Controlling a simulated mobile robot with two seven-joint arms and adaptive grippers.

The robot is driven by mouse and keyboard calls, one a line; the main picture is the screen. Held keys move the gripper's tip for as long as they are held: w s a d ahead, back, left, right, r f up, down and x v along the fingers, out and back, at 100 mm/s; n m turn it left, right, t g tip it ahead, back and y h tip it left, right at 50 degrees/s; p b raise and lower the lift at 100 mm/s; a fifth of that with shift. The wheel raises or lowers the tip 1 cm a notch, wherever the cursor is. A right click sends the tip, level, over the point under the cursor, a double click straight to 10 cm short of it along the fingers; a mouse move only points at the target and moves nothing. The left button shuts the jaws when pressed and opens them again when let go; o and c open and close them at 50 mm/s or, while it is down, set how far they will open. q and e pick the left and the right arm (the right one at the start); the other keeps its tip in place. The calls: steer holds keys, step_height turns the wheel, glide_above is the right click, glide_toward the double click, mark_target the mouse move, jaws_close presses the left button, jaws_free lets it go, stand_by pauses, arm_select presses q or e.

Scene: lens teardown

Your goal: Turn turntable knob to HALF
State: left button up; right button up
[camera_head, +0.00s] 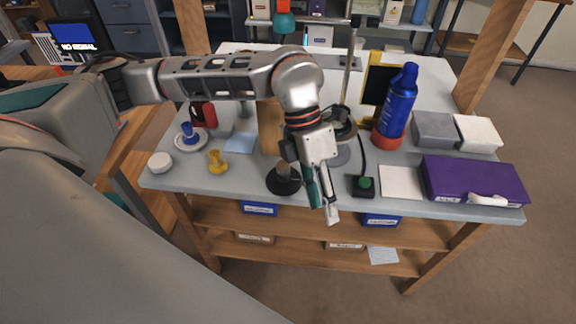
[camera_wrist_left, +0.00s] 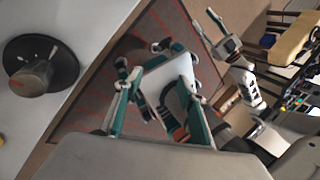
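No setting is readable. My left gripper (camera_head: 322,200) points down at the table's front edge, just right of the knob and apart from it. Its fingers are apart and empty in the left wrist view (camera_wrist_left: 158,80). My right gripper (camera_wrist_left: 206,22) shows small there, with fingers apart; it is outside the head view.
Right of the left gripper is a small black box with a green button (camera_head: 365,184). A yellow piece (camera_head: 217,162) stands left. A metal stand rises behind the gripper.

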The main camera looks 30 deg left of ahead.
mark_target(283, 164)
arm_select(q)
steer(key=w+a+r+t+y, duration=0.1)
steer(key=w+a, duration=0.1)
steer(key=a, duration=0.2)
steer(key=w+a+n+y, duration=0.1)
steer(key=w+a+y, duration=0.1)
steer(key=w+a, duration=0.1)
steer(key=w+a+r+n+t+y, duration=0.1)
steer(key=w+a, duration=0.1)
steer(key=a, duration=0.4)
steer(key=shift+w+r+t+y, duration=0.15)
steer(key=shift+r+t+y, duration=0.15)
steer(key=shift+r, duration=0.05)
steer(key=shift+a+f, duration=0.1)
steer(key=shift+f, duration=0.15)
steer(key=shift+f+b, duration=0.65)
steer(key=shift+f, duration=2.95)
steer(key=c, duration=1.1)
